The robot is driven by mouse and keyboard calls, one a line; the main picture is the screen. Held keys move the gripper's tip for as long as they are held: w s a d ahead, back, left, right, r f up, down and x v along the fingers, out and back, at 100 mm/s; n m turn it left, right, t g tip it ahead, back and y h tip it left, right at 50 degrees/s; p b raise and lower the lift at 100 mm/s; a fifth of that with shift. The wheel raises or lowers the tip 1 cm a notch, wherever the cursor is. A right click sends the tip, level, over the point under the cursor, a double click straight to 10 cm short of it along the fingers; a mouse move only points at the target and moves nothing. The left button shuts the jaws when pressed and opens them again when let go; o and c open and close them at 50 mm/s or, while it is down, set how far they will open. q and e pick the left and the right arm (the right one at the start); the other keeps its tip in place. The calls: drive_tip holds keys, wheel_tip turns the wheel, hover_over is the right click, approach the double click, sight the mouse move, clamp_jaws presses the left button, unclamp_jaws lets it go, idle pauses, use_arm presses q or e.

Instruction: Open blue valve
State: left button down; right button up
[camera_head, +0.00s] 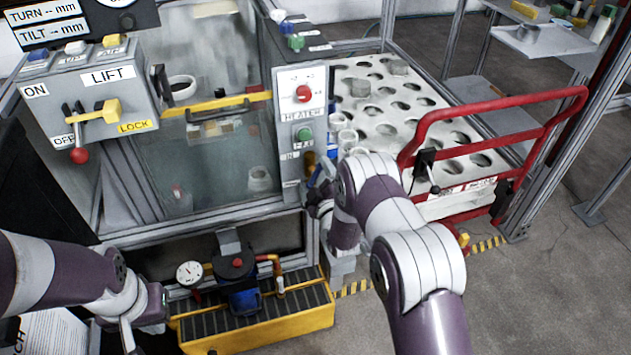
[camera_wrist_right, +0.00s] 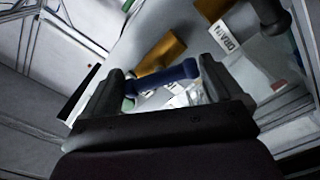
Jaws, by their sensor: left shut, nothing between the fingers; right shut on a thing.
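The blue valve handle (camera_wrist_right: 178,74) shows in the right wrist view as a short blue bar between the two fingers of my right gripper (camera_wrist_right: 148,92). The fingers are shut on it. In the head view my right gripper (camera_head: 318,196) is at the lower right corner of the cabinet, below the control strip, and my own arm hides most of the valve. My left gripper (camera_head: 130,330) is at the bottom left, shut and empty, with its fingertips barely visible.
A yellow-trimmed pump tray (camera_head: 255,335) stands on the floor between my arms. A glass-fronted cabinet (camera_head: 220,160) is behind it. A red rail (camera_head: 500,105) and a perforated white table (camera_head: 400,115) are at the right. A yellow-brown handle (camera_wrist_right: 162,50) lies close to the blue one.

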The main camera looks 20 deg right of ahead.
drive_tip(key=n+b, duration=0.1)
drive_tip(key=n, duration=0.2)
drive_tip(key=shift+n, duration=0.4)
drive_tip(key=shift+n+b, duration=0.4)
drive_tip(key=shift+n, duration=0.2)
drive_tip(key=shift+r+n, duration=0.15)
drive_tip(key=shift+n, duration=0.15)
drive_tip(key=o, duration=0.7)
drive_tip(key=s, duration=1.2)
drive_tip(key=shift+s+d, duration=0.2)
drive_tip(key=shift+s, duration=0.1)
